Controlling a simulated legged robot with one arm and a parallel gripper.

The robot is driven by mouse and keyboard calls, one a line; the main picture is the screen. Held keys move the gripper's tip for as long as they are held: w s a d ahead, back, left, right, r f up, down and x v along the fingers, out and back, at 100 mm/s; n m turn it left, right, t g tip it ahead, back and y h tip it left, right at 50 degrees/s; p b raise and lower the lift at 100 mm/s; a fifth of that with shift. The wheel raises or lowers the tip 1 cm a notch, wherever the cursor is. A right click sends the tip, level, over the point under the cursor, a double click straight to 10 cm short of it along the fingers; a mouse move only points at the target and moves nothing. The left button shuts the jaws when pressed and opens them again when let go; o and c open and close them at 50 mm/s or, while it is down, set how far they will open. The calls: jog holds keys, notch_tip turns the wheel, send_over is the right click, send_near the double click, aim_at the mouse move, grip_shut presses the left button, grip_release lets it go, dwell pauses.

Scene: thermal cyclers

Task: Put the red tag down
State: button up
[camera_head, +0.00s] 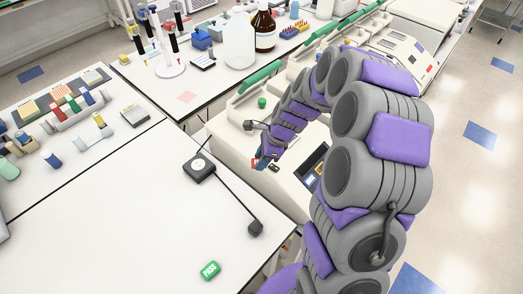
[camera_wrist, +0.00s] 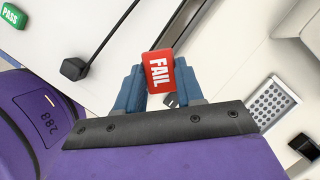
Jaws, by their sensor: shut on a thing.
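The red tag (camera_wrist: 159,69) reads "FAIL" and is held between the two blue fingers of my gripper (camera_wrist: 159,80) in the wrist view. In the head view my gripper (camera_head: 261,164) is at the left side of a white thermal cycler (camera_head: 292,192), near the table's right edge. Only a small red bit of the tag (camera_head: 256,166) shows there. The tag appears to be above the surfaces; its exact height is hard to tell.
A green "PASS" tag (camera_head: 209,271) lies on the white table (camera_head: 110,225). A black box (camera_head: 199,168) with a cable to a small black block (camera_head: 255,228) also lies there. Racks and tubes (camera_head: 70,110) stand at the left. The table's front middle is clear.

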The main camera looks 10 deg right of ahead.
jog(key=w+d, duration=0.1)
jog(key=w, duration=0.1)
jog(key=w+d, duration=0.1)
jog(key=w, duration=0.1)
jog(key=w+d, duration=0.1)
jog(key=w, duration=0.1)
jog(key=shift+f, duration=0.35)
jog(key=shift+w+a+b, duration=0.15)
jog(key=shift+b, duration=0.15)
jog(key=shift+a+f, duration=0.15)
jog(key=shift+f, duration=0.15)
jog(key=f, duration=0.3)
jog(key=shift+w+a+b, duration=0.15)
jog(key=shift+a+b, duration=0.05)
jog(key=shift+b, duration=0.15)
jog(key=shift+d, duration=0.4)
jog(key=o, duration=0.8)
jog(key=shift+c, duration=0.2)
jog(key=shift+o, duration=1.3)
jog(key=shift+a, duration=0.25)
